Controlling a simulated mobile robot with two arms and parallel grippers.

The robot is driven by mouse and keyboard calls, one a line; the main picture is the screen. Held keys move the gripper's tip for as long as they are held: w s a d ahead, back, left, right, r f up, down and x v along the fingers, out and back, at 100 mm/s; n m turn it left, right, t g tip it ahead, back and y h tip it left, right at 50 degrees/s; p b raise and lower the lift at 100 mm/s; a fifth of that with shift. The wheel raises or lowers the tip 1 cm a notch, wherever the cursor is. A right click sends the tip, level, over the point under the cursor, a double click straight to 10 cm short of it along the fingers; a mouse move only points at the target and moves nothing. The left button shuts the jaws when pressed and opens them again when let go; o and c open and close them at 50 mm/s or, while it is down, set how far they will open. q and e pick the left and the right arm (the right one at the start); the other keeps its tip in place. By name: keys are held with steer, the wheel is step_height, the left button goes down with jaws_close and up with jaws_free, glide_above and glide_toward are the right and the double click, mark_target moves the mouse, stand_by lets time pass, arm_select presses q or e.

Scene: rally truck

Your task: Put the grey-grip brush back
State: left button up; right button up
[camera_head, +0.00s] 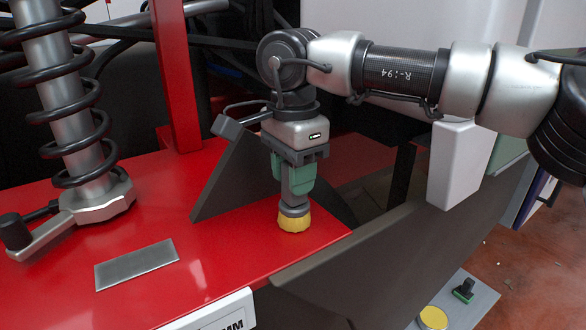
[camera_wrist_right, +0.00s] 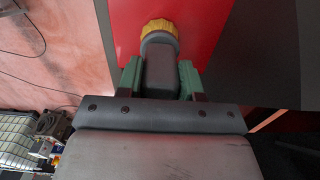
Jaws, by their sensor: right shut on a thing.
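My right gripper (camera_head: 292,178) points down over the red bodywork, its green fingers shut on the grey grip of a brush. The grey-grip brush (camera_head: 294,218) hangs upright with its yellow bristle end down, close above or touching the red surface near its right corner; I cannot tell which. In the right wrist view the brush (camera_wrist_right: 160,55) lies between the two green fingers, its yellow end over the red panel. My left gripper is not in view.
A flat grey metal plate (camera_head: 137,264) lies on the red panel (camera_head: 215,272). A coil-spring shock absorber (camera_head: 70,105) stands at left. A dark angled plate (camera_head: 232,170) rises beside my gripper. At lower right is a grey tray (camera_head: 478,310) with a yellow round piece (camera_head: 433,318) and a green-and-black item (camera_head: 464,291).

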steer(key=shift+f, duration=0.15)
steer(key=o, duration=0.9)
